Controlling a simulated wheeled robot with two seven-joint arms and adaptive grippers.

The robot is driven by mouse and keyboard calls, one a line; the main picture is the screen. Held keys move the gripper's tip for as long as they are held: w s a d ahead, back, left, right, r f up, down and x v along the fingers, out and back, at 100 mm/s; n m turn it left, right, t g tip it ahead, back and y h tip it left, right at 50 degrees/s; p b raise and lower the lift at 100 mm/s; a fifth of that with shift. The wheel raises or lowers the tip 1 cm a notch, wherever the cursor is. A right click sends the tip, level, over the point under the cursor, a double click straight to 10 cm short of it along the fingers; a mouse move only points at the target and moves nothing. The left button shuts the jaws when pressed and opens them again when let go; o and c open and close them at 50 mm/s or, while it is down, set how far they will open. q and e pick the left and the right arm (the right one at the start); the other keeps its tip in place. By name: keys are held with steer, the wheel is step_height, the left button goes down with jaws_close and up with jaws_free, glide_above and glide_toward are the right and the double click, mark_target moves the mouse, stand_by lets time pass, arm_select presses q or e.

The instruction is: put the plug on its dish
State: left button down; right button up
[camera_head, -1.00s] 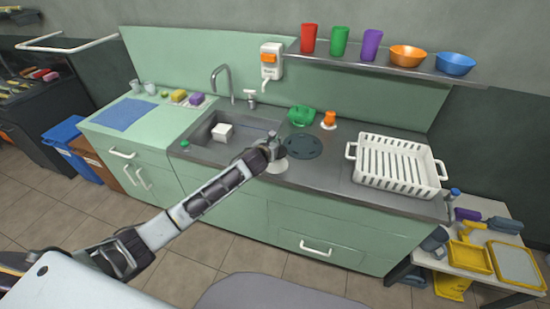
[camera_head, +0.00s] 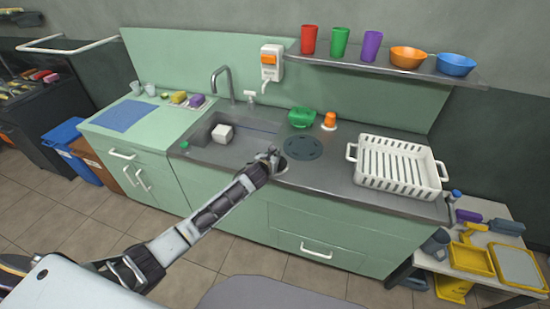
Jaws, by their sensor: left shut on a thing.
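My left gripper (camera_head: 271,160) is at the front of the steel counter, just right of the sink (camera_head: 205,137). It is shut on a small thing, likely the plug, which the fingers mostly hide. A pale round dish (camera_head: 282,169) shows partly beside and beneath the fingers. I cannot tell whether the held thing touches the dish. My right gripper is not in view.
A white block (camera_head: 222,134) is in the sink. A dark round disc (camera_head: 303,148), a green container (camera_head: 302,117) and an orange item (camera_head: 329,120) are behind and right of the gripper. A white dish rack (camera_head: 398,166) fills the counter's right side.

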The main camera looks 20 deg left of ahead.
arm_select(q)
steer(key=shift+f, duration=0.5)
steer(key=c, duration=1.5)
jaws_free()
steer(key=shift+f, duration=0.1)
steer(key=shift+s, duration=0.15)
steer(key=shift+p+v, duration=0.35)
steer(key=shift+v, duration=5.55)
